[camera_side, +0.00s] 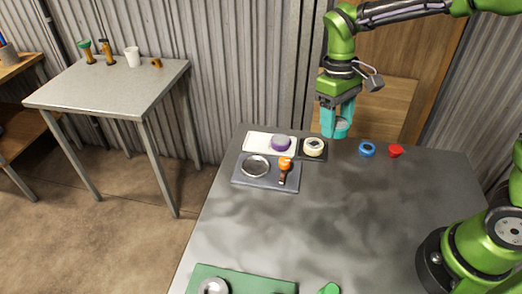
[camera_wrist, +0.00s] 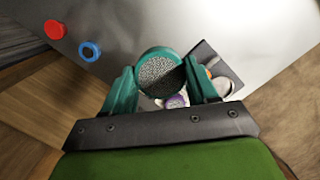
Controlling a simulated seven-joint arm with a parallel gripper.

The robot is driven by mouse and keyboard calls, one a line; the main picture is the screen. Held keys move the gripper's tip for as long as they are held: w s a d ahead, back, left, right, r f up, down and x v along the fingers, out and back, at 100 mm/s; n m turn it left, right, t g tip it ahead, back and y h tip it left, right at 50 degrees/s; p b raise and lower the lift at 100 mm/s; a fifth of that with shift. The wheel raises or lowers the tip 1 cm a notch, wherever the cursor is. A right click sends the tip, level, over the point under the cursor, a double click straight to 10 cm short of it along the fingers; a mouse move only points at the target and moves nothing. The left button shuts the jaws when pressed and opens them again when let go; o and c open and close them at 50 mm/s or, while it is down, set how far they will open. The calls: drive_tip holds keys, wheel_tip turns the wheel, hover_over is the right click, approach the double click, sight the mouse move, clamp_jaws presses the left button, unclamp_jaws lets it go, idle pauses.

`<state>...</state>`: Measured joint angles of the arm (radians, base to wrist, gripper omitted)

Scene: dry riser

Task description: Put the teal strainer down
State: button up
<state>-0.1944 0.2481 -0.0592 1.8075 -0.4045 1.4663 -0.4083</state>
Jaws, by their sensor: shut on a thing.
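The teal strainer (camera_side: 342,127) is a round teal ring with a grey mesh, at the back edge of the dark grey table (camera_side: 340,210) in the side view. In the wrist view its mesh face (camera_wrist: 159,74) shows between the fingers. My gripper (camera_side: 335,118) has teal fingers and is shut on the strainer. In the wrist view my gripper (camera_wrist: 163,88) has one finger on each side of the ring. Whether the strainer touches the table or hangs just above it, I cannot tell.
A blue ring (camera_side: 367,149) and a red piece (camera_side: 396,150) lie right of the strainer. To the left are a cream ring (camera_side: 314,147) on a dark pad, a purple piece (camera_side: 281,143) on a white tray (camera_side: 257,139), and a dark tray (camera_side: 250,180). The table's middle is clear.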

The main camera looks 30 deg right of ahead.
drive_tip(key=s+a+f, duration=0.3)
drive_tip(key=a+f, duration=0.4)
drive_tip(key=a, duration=0.1)
drive_tip(key=m, duration=0.1)
hover_over(256, 168)
drive_tip(key=shift+w+f, duration=0.25)
drive_tip(key=shift+f, duration=2.5)
drive_tip(key=shift+f, duration=0.35)
drive_tip(key=shift+f, duration=0.25)
